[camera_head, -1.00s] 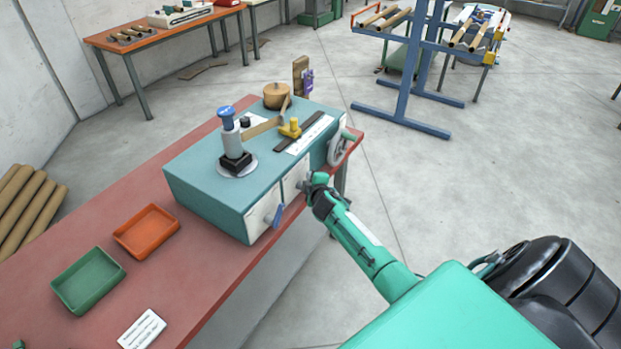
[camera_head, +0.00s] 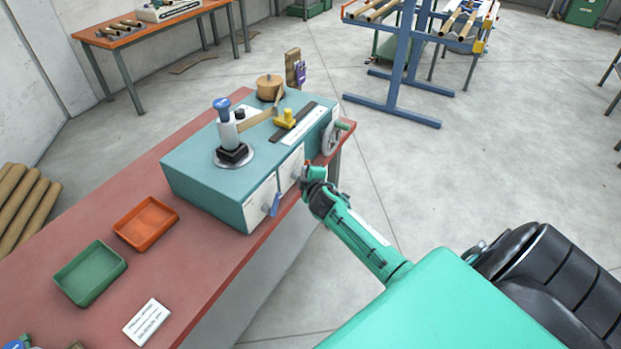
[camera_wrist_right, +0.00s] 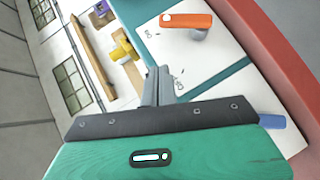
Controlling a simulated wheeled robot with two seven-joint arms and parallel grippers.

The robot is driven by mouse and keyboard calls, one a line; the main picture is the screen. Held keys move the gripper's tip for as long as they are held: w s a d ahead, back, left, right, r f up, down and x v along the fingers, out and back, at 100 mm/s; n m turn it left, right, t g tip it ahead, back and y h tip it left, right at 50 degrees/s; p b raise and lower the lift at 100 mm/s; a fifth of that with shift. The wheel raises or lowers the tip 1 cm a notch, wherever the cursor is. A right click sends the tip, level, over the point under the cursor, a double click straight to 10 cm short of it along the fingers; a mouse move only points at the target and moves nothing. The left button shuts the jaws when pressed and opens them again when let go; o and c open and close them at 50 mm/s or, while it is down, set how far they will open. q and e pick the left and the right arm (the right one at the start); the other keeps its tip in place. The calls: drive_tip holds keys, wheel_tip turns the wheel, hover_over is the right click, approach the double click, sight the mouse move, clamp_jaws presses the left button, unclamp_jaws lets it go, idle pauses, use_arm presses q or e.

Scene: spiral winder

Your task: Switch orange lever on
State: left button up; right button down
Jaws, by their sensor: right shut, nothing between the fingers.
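The orange lever (camera_wrist_right: 190,20) lies on a white panel on the machine's front, near the top of the right wrist view. Its handle lies nearly flat across the picture there. In the head view my right gripper hides most or all of it. My right gripper (camera_head: 307,173) is at the front panel of the teal machine (camera_head: 205,185), right of the blue lever (camera_head: 274,204). In the wrist view its fingers (camera_wrist_right: 158,85) are closed together and empty, below and left of the orange lever. I cannot tell whether they touch anything. My left gripper is out of view.
The machine stands on a red-brown table (camera_head: 190,270). A yellow knob (camera_head: 286,118) and a blue-topped post (camera_head: 225,122) rise from its top; a handwheel (camera_head: 331,138) is at its right end. An orange tray (camera_head: 146,224) and a green tray (camera_head: 90,273) lie left.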

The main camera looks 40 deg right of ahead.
drive_tip(key=shift+r+b+v, duration=0.2)
drive_tip(key=shift+v, duration=1.05)
drive_tip(key=shift+r+b+v, duration=0.15)
drive_tip(key=shift+r+v, duration=0.05)
drive_tip(key=shift+v, duration=1.05)
drive_tip(key=shift+w+f, duration=0.1)
